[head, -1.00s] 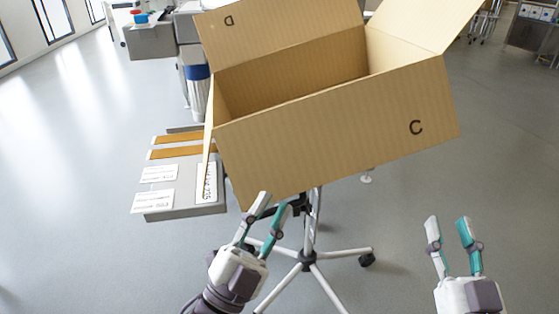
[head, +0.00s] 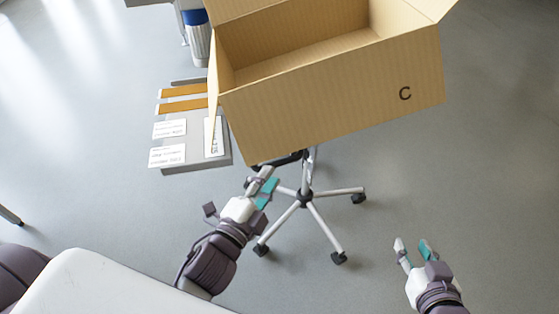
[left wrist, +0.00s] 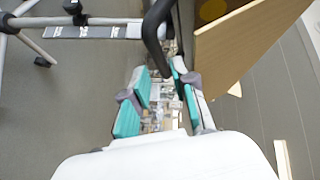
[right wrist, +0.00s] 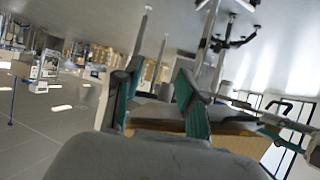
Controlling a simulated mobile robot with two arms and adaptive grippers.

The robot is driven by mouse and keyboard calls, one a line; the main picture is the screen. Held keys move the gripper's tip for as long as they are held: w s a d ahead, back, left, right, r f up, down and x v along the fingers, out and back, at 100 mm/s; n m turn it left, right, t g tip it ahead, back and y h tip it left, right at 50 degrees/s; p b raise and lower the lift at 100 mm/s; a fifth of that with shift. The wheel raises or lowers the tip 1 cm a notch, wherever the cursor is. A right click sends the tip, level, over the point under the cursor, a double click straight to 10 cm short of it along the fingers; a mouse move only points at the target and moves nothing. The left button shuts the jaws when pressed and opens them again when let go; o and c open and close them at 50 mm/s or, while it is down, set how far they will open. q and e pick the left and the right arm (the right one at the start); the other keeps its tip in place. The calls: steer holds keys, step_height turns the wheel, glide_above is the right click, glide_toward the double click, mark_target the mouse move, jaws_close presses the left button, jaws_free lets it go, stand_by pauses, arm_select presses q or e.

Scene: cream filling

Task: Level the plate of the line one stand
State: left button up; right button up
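The stand (head: 305,197) is a wheeled base with grey legs and black casters. An open cardboard box (head: 330,115) marked C sits on top, its lower edge slanting up to the right. The plate is hidden beneath it. A black part (head: 280,158) shows under the box. My left gripper (head: 266,184) is open just below this part. In the left wrist view a black bar (left wrist: 153,35) reaches down to the gap between the fingertips (left wrist: 160,70); contact cannot be told. My right gripper (head: 412,248) is open and empty, right of the stand, with its fingers apart in its wrist view (right wrist: 155,80).
A grey slab (head: 185,165) with orange strips and white labels lies left of the box. A blue-topped cylinder (head: 198,40) stands behind it. The floor right of the stand is clear.

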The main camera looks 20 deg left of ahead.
mark_target(277, 166)
arm_select(q)
steer(key=w, duration=0.5)
steer(key=shift+w+d, duration=0.4)
arm_select(e)
steer(key=shift+w+a+r+t, duration=0.2)
steer(key=shift+w+r+t, duration=0.15)
steer(key=shift+r, duration=0.2)
steer(key=shift+w+a+r+t, duration=0.15)
steer(key=shift+w+r+t, duration=0.2)
steer(key=shift+r, duration=0.15)
arm_select(q)
steer(key=shift+c, duration=0.4)
jaws_close()
